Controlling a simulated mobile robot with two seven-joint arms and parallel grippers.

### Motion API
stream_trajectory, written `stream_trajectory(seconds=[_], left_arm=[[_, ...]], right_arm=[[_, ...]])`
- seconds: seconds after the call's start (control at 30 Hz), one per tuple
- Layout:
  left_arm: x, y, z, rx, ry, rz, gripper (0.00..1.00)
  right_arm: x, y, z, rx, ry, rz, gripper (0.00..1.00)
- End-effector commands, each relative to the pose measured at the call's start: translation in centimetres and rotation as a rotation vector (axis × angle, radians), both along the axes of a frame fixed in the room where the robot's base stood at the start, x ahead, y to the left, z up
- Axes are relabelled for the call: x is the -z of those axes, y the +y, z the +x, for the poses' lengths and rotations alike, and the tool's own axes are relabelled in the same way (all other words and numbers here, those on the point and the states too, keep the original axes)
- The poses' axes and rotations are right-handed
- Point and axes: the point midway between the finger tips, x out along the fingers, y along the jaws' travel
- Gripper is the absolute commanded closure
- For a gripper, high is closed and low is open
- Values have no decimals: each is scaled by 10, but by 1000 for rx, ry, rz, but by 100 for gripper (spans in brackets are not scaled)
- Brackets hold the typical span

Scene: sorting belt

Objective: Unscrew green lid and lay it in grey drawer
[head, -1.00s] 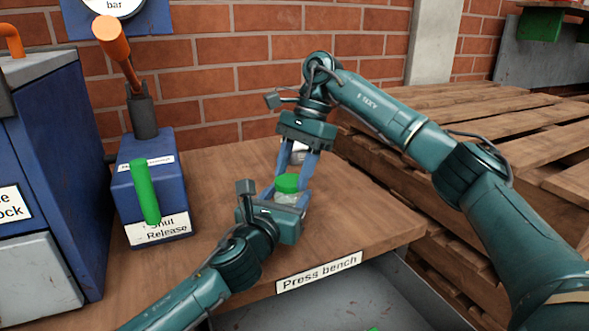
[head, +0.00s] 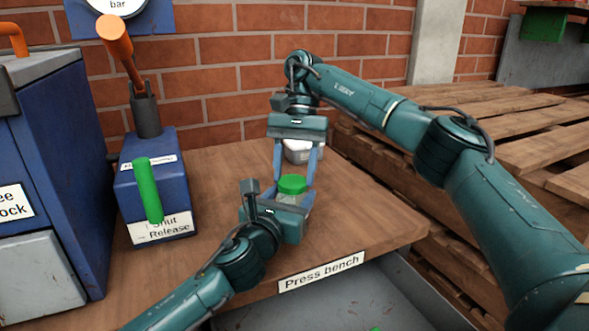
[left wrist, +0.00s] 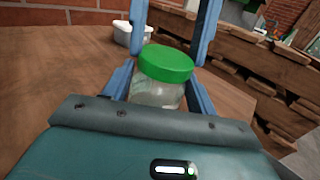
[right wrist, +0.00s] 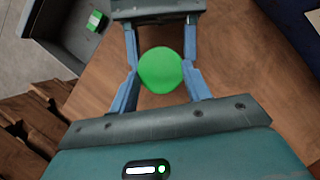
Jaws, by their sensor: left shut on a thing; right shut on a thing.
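A clear jar (left wrist: 155,94) with a green lid (head: 292,184) stands upright at the front of the wooden bench. My left gripper (left wrist: 158,84) is shut around the jar's body from the front. My right gripper (right wrist: 160,72) comes from behind and is shut on the green lid, with one finger on each side. The lid sits on the jar's top; the frames do not show whether it is loose. The grey drawer (head: 300,316) is open below the bench's front edge and also shows in the right wrist view (right wrist: 62,46). A green item (right wrist: 95,20) lies in it.
A white container (head: 300,152) stands behind the jar, partly hidden by my right gripper. A blue press unit (head: 158,200) with green and orange handles stands to the left. Wooden pallets (head: 480,120) are stacked to the right.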

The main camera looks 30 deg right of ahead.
Motion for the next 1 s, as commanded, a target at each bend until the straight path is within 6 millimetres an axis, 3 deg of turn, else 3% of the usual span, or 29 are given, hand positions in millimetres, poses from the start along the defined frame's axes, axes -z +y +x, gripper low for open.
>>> stream_trajectory(seconds=[0.03, 0.2, 0.23, 0.53, 0.77, 1.0], left_arm=[[2, 9, 11, -30, 5, 4, 84], [2, 9, 11, -30, 5, 4, 84], [2, 9, 11, -30, 5, 4, 84], [2, 9, 10, -28, 3, 4, 84], [1, 7, 8, -21, 1, 4, 84], [2, 6, 6, -17, 3, 4, 84]], right_arm=[[2, -8, -2, -1, 15, -14, 84], [2, -8, -2, -1, 15, -15, 84], [2, -8, -2, -1, 15, -15, 51], [3, -8, -2, 2, 15, -17, 27], [2, -7, -2, 2, 12, -15, 27], [-15, -6, -1, -1, 7, -14, 27]])
